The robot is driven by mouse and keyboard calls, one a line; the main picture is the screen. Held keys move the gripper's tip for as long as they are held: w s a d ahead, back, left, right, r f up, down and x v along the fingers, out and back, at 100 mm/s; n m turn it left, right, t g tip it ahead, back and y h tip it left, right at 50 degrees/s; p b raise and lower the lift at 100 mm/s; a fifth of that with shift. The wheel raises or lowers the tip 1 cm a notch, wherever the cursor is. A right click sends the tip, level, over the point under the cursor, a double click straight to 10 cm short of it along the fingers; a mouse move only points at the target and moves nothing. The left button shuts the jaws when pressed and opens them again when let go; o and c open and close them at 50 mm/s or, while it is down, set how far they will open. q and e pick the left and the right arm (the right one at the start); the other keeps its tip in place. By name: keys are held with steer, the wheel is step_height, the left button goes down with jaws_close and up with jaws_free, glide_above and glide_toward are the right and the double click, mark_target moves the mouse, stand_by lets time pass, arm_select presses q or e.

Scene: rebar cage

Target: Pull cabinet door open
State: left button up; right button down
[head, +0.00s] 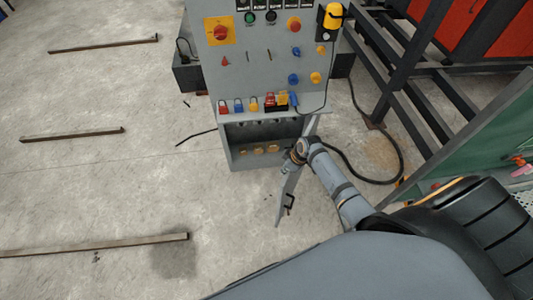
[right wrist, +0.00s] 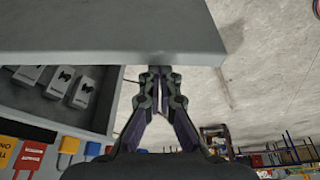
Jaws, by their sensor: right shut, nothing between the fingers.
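The grey cabinet (head: 226,140) stands at the top centre of the head view, its lower compartment uncovered. The cabinet door (head: 287,190) stands swung out on the right side of the opening, with a dark handle (head: 290,202) near its outer end. My right gripper (head: 295,158) is at the door, partly hidden by its own wrist. In the right wrist view its fingers (right wrist: 158,75) are shut with nothing between them, tips close against the edge of a grey panel (right wrist: 110,28), apparently the door. I cannot tell whether they touch. My left gripper is out of view.
A black cable (head: 372,178) loops on the floor at the right, near a dark steel frame (head: 420,90). Bars (head: 95,246) lie on the otherwise clear floor at the left.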

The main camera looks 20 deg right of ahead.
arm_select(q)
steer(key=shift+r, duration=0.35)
arm_select(e)
steer(key=s+d+n+g+y, duration=0.1)
steer(key=s+d+n, duration=0.4)
steer(key=s+d, duration=0.8)
steer(key=d, duration=0.3)
steer(key=shift+s+d, duration=0.25)
steer(key=shift+d, duration=0.05)
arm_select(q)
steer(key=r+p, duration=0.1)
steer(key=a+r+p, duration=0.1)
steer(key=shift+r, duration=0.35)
arm_select(e)
step_height(320, 180, up, 9)
steer(key=shift+w+a+r, duration=0.15)
steer(key=shift+a+r, duration=0.05)
steer(key=shift+a, duration=0.2)
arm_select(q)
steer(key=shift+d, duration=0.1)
arm_select(e)
steer(key=shift+d, duration=0.1)
